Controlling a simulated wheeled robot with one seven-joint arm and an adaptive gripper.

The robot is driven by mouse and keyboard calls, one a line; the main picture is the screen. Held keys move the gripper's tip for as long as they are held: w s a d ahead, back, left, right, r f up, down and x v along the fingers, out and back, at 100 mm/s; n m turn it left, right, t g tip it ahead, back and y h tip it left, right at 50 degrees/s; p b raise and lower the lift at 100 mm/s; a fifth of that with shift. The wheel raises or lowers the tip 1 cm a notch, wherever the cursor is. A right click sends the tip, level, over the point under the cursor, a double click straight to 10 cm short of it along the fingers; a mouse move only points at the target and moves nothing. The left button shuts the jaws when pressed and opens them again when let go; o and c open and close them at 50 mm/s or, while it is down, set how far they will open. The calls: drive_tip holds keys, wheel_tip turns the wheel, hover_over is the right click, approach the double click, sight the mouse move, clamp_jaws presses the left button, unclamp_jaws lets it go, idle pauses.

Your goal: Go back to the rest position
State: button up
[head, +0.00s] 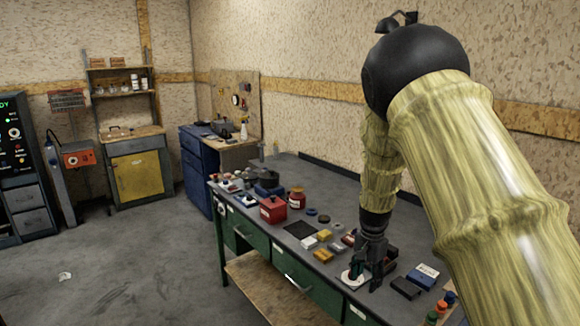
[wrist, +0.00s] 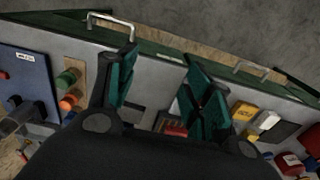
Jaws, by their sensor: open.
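My gripper (head: 364,282) points down over the front part of the grey workbench (head: 285,168), on the right of the head view. In the wrist view its two green-padded fingers (wrist: 158,75) stand wide apart, with nothing held between them. A white round piece (head: 347,281) lies on the bench beside the fingertips and is partly covered by them. Whether the fingertips touch the bench top is hard to tell. A small red item (wrist: 174,130) shows behind the fingers in the wrist view.
Near the gripper are yellow blocks (head: 322,255), a black box (head: 406,287), a blue box (head: 427,270) and small capped bottles (head: 449,298). A red box (head: 272,209) and red jar (head: 297,198) stand farther back. Metal drawer handles (wrist: 109,19) jut from the bench front. Floor at left is open.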

drive_tip(key=s+d+f+n+h, duration=0.1)
drive_tip(key=s+d+f+n, duration=0.1)
drive_tip(key=s+f, duration=1)
drive_tip(key=s+d+f+n, duration=0.25)
drive_tip(key=s+f, duration=0.65)
drive_tip(key=f, duration=0.5)
drive_tip(key=s+a+f+n, duration=0.1)
drive_tip(key=s+f, duration=0.1)
drive_tip(key=s, duration=0.7)
drive_tip(key=s+a+f+n+b, duration=0.1)
drive_tip(key=s+a+f+n, duration=0.1)
drive_tip(key=s, duration=0.7)
drive_tip(key=s+a+f+n+y, duration=0.1)
drive_tip(key=s+f+n, duration=0.1)
drive_tip(key=s, duration=0.7)
drive_tip(key=shift+a+f, duration=0.15)
drive_tip(key=shift+f, duration=0.2)
drive_tip(key=shift+n, duration=0.25)
